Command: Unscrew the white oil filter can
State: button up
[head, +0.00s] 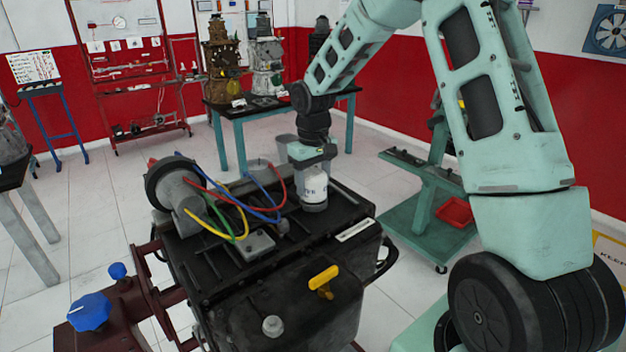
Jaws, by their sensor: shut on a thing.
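The white oil filter can (314,188) stands upright on the top of the black engine trainer (300,245), toward its back right. My gripper (312,160) comes down from above and is shut on the upper part of the can. The gripper body covers the can's top. The can's lower white side shows, with dark lettering on it. Its base meets or nearly meets the engine top; the exact contact is too small to tell.
Left of the can are a grey cylindrical part (178,190) and coloured cables (225,207). A yellow handle (323,281) is at the front. A teal table (237,130) stands behind, and a teal stand (425,200) with a red tray (456,211) stands right.

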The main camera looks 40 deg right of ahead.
aim_at(313, 171)
jog(key=shift+n+p, duration=0.5)
jog(key=shift+n, duration=1)
jog(key=o, duration=1)
jog(key=shift+r, duration=0.15)
notch_tip(313, 171, up, 17)
jog(key=b, duration=0.3)
jog(key=shift+r, duration=0.1)
